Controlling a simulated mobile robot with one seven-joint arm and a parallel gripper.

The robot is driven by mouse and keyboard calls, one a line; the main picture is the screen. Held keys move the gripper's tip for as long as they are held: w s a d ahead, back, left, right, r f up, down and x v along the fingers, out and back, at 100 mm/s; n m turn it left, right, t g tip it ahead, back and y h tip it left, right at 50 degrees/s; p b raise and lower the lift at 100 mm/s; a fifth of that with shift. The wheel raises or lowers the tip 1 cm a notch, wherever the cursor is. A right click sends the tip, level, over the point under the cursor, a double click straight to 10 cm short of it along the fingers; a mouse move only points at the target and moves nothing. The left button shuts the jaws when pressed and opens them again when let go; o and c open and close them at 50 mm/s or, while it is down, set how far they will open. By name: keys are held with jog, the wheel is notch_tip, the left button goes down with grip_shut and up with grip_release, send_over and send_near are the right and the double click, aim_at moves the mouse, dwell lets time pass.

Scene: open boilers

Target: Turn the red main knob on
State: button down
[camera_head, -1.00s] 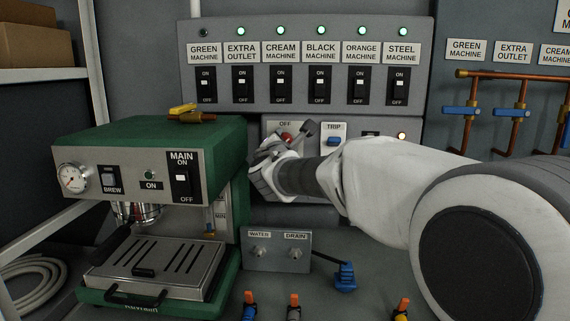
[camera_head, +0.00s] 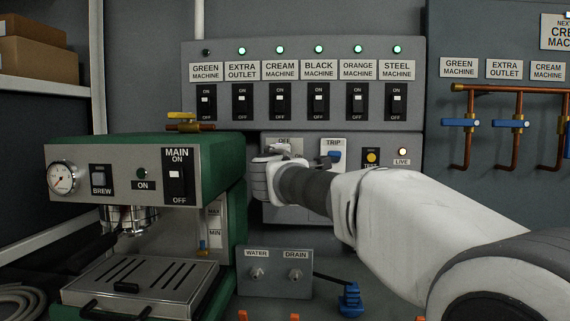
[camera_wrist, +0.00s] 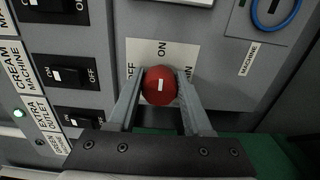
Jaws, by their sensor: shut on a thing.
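The red main knob (camera_wrist: 159,86) shows in the wrist view on a pale plate (camera_wrist: 146,52) lettered OFF and ON, with a third word partly covered. My gripper (camera_wrist: 160,92) is shut on the knob, one grey finger along each side. A short white mark shows on the knob's face; which setting it points to is hard to tell. In the head view my gripper (camera_head: 268,160) is at the lower panel, just left of the TRIP switch (camera_head: 331,156), and it hides the knob and most of the plate.
The upper switch panel (camera_head: 305,54) has several black switches, with most lamps green and the one above GREEN MACHINE dark. The green coffee machine (camera_head: 222,165) stands close left of my gripper. A WATER and DRAIN box (camera_head: 275,284) sits below. Copper pipes (camera_head: 517,110) are at right.

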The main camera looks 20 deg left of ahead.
dwell(0.5)
jog(key=shift+c, duration=1.6)
grip_release()
jog(key=shift+s, duration=0.1)
jog(key=v, duration=1.7)
jog(key=shift+s, duration=0.15)
